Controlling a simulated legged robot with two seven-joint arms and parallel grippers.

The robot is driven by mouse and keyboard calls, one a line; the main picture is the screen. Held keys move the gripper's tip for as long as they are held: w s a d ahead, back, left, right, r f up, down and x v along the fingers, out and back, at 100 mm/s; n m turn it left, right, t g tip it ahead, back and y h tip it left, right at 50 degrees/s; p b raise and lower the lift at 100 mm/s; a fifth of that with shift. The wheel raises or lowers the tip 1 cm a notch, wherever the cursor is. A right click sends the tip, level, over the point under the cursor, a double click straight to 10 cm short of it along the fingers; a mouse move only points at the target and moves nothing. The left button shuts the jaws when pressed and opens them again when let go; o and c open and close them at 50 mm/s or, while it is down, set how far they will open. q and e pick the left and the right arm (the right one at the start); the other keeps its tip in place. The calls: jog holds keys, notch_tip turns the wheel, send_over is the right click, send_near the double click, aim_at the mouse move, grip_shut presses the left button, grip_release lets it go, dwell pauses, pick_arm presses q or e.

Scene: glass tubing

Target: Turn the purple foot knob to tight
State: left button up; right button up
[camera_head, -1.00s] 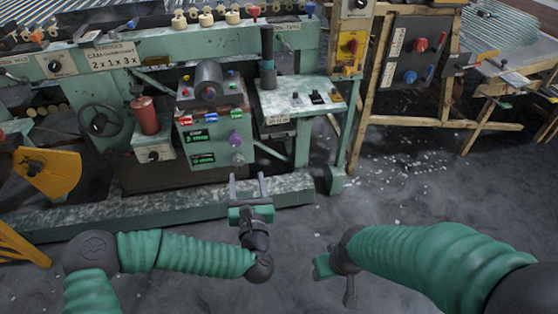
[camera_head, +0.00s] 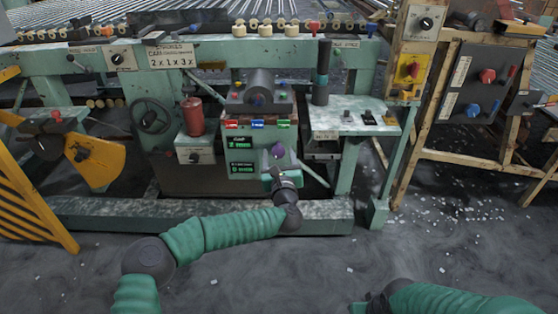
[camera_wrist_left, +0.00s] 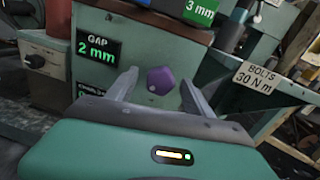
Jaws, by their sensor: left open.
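The purple foot knob (camera_head: 278,151) is on the front of the green machine panel (camera_head: 240,152), below the red, blue and green labels. It also shows in the left wrist view (camera_wrist_left: 160,81), faceted, between and beyond my left fingertips. My left gripper (camera_wrist_left: 158,88) is open, with one finger on each side of the knob in that view. I cannot tell whether the fingers touch it. In the head view my left gripper (camera_head: 276,172) is just below the knob, its fingers hard to make out. My right gripper (camera_head: 370,304) is at the bottom edge, partly cut off.
Green displays (camera_head: 243,167) are left of the knob; one reads "GAP 2 mm" in the wrist view. A small shelf with switches (camera_head: 350,118) and a "BOLTS 30 Nm" sign (camera_wrist_left: 255,77) are to the right. A red canister (camera_head: 192,117) stands left. A low beam (camera_head: 110,212) runs along the floor.

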pick_arm(q)
jog(key=shift+w, duration=0.1)
jog(key=shift+c, duration=1.1)
grip_shut()
